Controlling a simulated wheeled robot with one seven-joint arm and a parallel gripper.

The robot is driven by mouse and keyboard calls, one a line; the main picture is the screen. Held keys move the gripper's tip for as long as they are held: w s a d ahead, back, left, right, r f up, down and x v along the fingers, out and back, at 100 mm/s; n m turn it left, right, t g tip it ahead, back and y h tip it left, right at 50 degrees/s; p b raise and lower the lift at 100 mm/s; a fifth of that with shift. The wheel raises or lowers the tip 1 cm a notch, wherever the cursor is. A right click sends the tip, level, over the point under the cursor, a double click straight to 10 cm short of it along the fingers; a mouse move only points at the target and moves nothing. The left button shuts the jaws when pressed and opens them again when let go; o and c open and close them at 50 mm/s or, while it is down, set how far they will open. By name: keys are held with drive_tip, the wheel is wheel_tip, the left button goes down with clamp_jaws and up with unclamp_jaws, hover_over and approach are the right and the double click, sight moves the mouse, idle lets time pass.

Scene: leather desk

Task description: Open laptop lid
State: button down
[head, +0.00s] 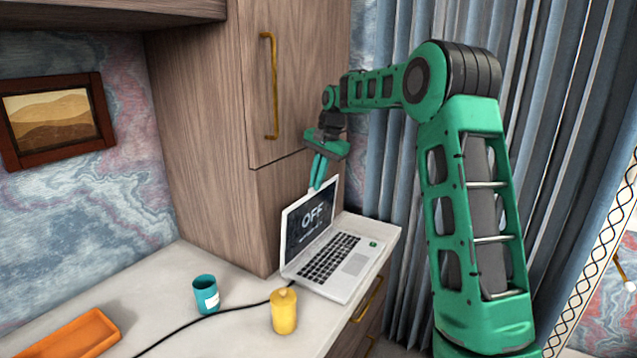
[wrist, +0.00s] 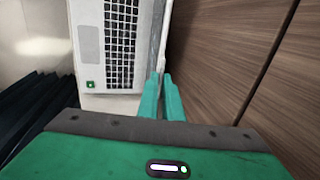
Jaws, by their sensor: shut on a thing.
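The silver laptop stands on the pale desk with its lid (head: 310,221) raised to about upright. The dark screen reads "OFF". Its base with the keyboard (head: 332,260) lies flat, and the keyboard also shows in the wrist view (wrist: 121,35). My gripper (head: 318,176) comes down from above at the lid's top edge. In the wrist view my gripper's two teal fingers (wrist: 160,92) are close together at the lid's thin edge (wrist: 159,40), shut on it. The exact contact is small and partly hidden by the fingers.
A teal cup (head: 206,296) and a yellow lidded container (head: 284,311) stand left of and in front of the laptop. A black cable runs between them. An orange tray (head: 75,337) lies at front left. A wooden cabinet (head: 215,130) rises close behind the lid.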

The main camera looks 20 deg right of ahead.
drive_tip(key=c, duration=2.3)
unclamp_jaws()
drive_tip(key=shift+d+f, duration=0.1)
drive_tip(key=shift+f, duration=0.05)
drive_tip(key=shift+o, duration=0.2)
drive_tip(key=v, duration=1)
drive_tip(key=shift+r, duration=0.45)
drive_tip(key=s+f+n+g, duration=0.1)
drive_tip(key=s+f, duration=0.4)
drive_tip(key=s, duration=1.1)
drive_tip(key=s+f+n+h, duration=0.1)
drive_tip(key=s+f, duration=0.5)
drive_tip(key=s, duration=1.1)
drive_tip(key=s+f+n+g, duration=0.1)
drive_tip(key=s+f, duration=0.5)
drive_tip(key=s, duration=1)
drive_tip(key=shift+s+d+n+g, duration=0.2)
drive_tip(key=shift+d+n+g, duration=0.15)
drive_tip(key=shift+n, duration=0.55)
